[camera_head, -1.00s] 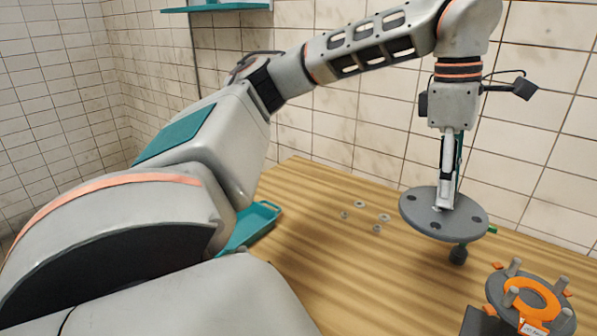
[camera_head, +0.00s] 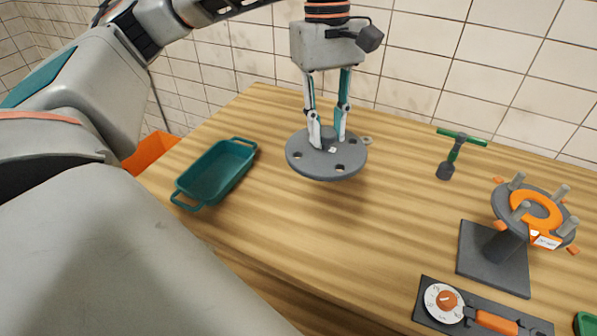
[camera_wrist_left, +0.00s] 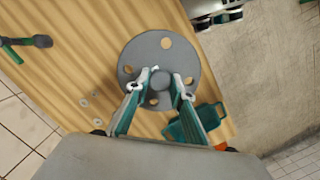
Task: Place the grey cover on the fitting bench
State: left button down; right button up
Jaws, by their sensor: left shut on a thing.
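The grey cover (camera_head: 312,165) is a round flat disc with several holes and a central knob. My left gripper (camera_head: 328,140) is shut on the knob and holds the cover level over the bench, at the middle of the head view. In the left wrist view the cover (camera_wrist_left: 150,50) sits between the fingertips of the left gripper (camera_wrist_left: 160,82). The fitting bench (camera_head: 395,215) has a striped wooden top. I cannot tell exactly how far the cover is above it. My right gripper is not in view.
A teal tray (camera_head: 216,175) lies to the left. A green-handled tool (camera_head: 456,150) stands at the back right. A grey flange stand with an orange ring (camera_head: 538,208) and a dial tool (camera_head: 480,314) are at right. The bench middle is clear.

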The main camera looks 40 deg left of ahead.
pick_arm(q)
jog(key=shift+s+a+f, duration=0.15)
jog(key=shift+a, duration=0.05)
jog(key=shift+s+a+f, duration=0.1)
jog(key=shift+f, duration=0.2)
notch_tip(320, 180, down, 19)
jog(key=shift+f+b, duration=0.2)
jog(key=shift+b, duration=0.55)
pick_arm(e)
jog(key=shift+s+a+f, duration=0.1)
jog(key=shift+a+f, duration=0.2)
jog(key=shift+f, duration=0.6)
pick_arm(q)
jog(key=shift+f, duration=0.15)
jog(key=c, duration=1.8)
grip_release()
jog(key=shift+o, duration=0.2)
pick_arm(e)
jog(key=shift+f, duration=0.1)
